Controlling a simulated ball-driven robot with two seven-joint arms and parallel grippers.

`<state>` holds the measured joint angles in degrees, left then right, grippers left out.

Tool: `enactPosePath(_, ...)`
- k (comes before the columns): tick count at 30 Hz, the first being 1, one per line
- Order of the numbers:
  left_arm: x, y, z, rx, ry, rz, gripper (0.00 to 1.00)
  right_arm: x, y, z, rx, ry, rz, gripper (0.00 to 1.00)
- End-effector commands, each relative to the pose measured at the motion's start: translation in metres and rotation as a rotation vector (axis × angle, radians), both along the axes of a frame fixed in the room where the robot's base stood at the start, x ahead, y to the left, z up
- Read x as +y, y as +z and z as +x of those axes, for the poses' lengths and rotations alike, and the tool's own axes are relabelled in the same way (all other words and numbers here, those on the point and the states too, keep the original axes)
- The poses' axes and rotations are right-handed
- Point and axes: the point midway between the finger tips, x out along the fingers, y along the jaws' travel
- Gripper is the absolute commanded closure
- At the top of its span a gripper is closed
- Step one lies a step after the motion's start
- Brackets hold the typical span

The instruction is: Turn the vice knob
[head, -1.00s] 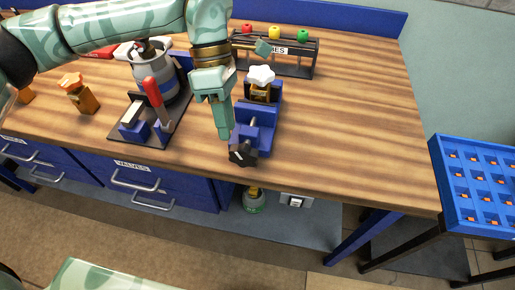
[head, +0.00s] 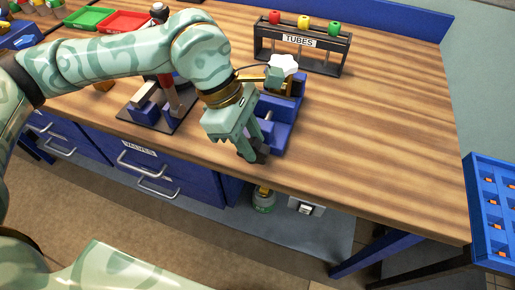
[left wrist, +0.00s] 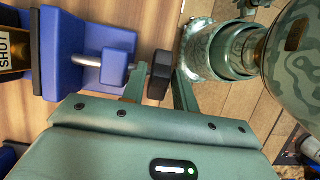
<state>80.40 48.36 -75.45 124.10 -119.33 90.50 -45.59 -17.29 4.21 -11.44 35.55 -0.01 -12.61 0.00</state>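The blue vice (head: 285,128) stands at the table's front edge, with a brass valve with a white star-shaped handle (head: 283,65) at its back. Its dark knob (head: 257,153) is at the front end, partly hidden by my left gripper (head: 243,143). In the left wrist view the knob (left wrist: 160,75) sits between the two fingers of my left gripper (left wrist: 161,82), at the end of a metal screw. The fingers are spread, with a gap at the right finger; I cannot tell whether the left one touches. My right gripper is out of view.
A black rack labelled TUBES (head: 302,48) stands behind the vice. A dark fixture with a red lever (head: 170,95) stands left of it, partly behind my arm. Red (head: 125,20) and green (head: 89,18) trays lie farther back. The table's right side is clear.

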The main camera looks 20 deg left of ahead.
Motion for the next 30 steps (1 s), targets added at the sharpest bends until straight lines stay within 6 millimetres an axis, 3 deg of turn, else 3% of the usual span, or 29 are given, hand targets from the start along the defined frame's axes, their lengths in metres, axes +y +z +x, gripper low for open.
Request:
enactPosePath(6, -0.010, -0.024, 0.000, 0.002, -0.001, 0.000, 0.71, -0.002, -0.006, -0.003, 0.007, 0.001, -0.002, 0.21)
enactPosePath(16, -0.011, -0.026, 0.000, -0.001, 0.000, 0.000, 0.71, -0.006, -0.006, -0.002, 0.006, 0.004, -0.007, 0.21)
enactPosePath(19, -0.011, -0.026, 0.000, -0.001, 0.000, 0.000, 0.99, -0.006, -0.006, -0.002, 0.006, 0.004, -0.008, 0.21)
enactPosePath(30, -0.012, -0.025, 0.000, -0.003, 0.000, 0.032, 1.00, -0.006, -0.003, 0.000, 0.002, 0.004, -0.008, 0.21)
